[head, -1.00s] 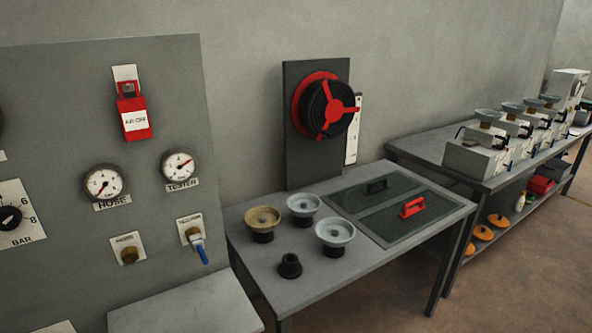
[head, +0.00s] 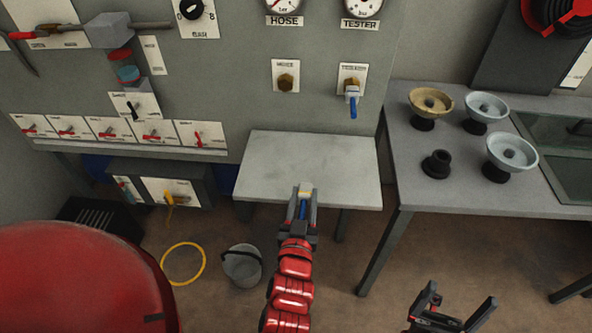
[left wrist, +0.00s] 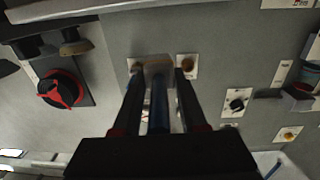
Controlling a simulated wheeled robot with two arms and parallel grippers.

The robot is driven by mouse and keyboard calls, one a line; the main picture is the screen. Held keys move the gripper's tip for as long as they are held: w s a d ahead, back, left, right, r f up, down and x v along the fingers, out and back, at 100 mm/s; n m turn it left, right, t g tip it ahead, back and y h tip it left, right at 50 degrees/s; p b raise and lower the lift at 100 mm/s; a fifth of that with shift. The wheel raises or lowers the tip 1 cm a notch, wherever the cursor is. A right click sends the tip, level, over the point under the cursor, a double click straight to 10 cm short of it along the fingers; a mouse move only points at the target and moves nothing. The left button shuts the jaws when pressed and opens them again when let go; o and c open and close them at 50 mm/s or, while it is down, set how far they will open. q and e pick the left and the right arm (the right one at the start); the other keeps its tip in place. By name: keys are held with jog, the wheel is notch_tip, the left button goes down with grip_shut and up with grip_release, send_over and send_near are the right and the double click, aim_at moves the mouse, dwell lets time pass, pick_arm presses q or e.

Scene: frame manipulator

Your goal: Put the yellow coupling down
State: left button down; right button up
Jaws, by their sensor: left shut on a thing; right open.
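My left gripper (head: 304,196) is shut on the yellow coupling (head: 305,190), whose small pale yellow end shows between the fingertips, with a blue part behind it. In the left wrist view the coupling (left wrist: 157,66) is a blurred tan block between the two dark fingers of the left gripper (left wrist: 156,82). In the head view the gripper appears over the front edge of the small grey table (head: 270,160); I cannot tell its height above it. My right gripper (head: 458,303) is open and empty at the bottom right, over the floor.
The small grey table's top is bare. A larger table (head: 400,130) at right holds several round pieces, including a tan one (head: 431,100) and a black one (head: 436,163). A grey panel with gauges stands behind. A bucket (head: 242,265) and yellow ring (head: 183,263) are on the floor.

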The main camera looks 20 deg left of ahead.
pick_arm(q)
jog(key=shift+s+a+f+y, duration=0.15)
jog(key=shift+a+f+y, duration=0.15)
jog(key=shift+a, duration=0.1)
jog(key=shift+a+n, duration=0.2)
jog(key=shift+n, duration=0.1)
jog(key=shift+w+a+b, duration=0.1)
jog(key=shift+w+b, duration=0.25)
jog(key=shift+b, duration=0.3)
jog(key=b+x, duration=0.2)
jog(key=f+b+x, duration=0.1)
jog(key=b+x, duration=0.1)
jog(key=b, duration=0.1)
jog(key=shift+w, duration=0.4)
send_over(309, 170)
jog(key=shift+f+p, duration=0.1)
jog(key=shift+p, duration=0.3)
notch_tip(309, 170, down, 4)
jog(key=shift+r, duration=0.15)
